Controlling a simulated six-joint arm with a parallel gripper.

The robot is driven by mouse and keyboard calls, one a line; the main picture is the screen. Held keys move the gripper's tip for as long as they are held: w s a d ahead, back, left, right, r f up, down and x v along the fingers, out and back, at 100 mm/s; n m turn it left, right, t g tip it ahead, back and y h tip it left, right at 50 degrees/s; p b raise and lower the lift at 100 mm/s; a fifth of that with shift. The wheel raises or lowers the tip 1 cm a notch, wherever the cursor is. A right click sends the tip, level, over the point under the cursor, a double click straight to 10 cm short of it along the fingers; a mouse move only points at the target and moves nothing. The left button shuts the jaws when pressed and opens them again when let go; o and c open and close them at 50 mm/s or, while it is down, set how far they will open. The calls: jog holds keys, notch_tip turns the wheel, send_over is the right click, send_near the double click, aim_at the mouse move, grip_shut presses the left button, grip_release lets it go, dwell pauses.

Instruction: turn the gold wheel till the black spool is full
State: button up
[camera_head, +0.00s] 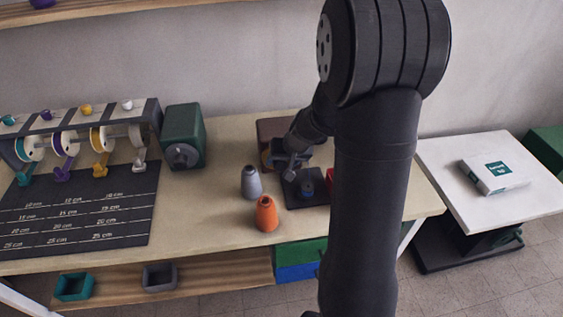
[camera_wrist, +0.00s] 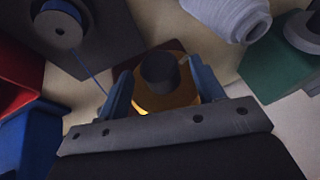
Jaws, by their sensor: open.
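The gold wheel (camera_wrist: 180,97) lies under my gripper in the wrist view, with a dark upright cylinder (camera_wrist: 158,70) on it. My gripper (camera_wrist: 160,78) is open, with one blue finger on each side of this cylinder. I cannot tell whether the fingers touch it. In the head view a bit of the gold wheel (camera_head: 266,159) shows beside my gripper (camera_head: 289,163), which hides the rest. The spool (camera_wrist: 58,31) stands on a dark base at the upper left of the wrist view. It carries some blue thread, and a blue strand runs from it towards my gripper. How full it is, I cannot tell.
A grey cone (camera_head: 251,183) and an orange cone (camera_head: 265,214) stand left of the spool's base. A green box with a dial (camera_head: 184,138), a rack of thread reels (camera_head: 80,140) and a dark measuring mat (camera_head: 80,210) are further left. A red box (camera_wrist: 15,65) is close to the spool.

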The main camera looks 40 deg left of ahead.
jog(key=shift+w+a+f, duration=0.1)
jog(key=shift+a+f, duration=0.15)
jog(key=shift+f, duration=0.25)
jog(key=c, duration=1)
jog(key=shift+o, duration=0.2)
jog(key=shift+g+y, duration=0.3)
jog(key=shift+y, duration=0.1)
jog(key=g+y, duration=0.2)
jog(key=m+g+y, duration=0.1)
jog(key=shift+w+d+f+y, duration=0.25)
jog(key=shift+y, duration=0.05)
jog(key=m+g+y, duration=0.1)
jog(key=g+y, duration=0.1)
jog(key=y, duration=0.1)
jog(key=shift+w+d+f, duration=0.1)
jog(key=shift+f, duration=0.05)
jog(key=shift+f+m+g+y, duration=0.1)
jog(key=shift+m+g+y, duration=0.4)
jog(key=shift+g+y, duration=0.35)
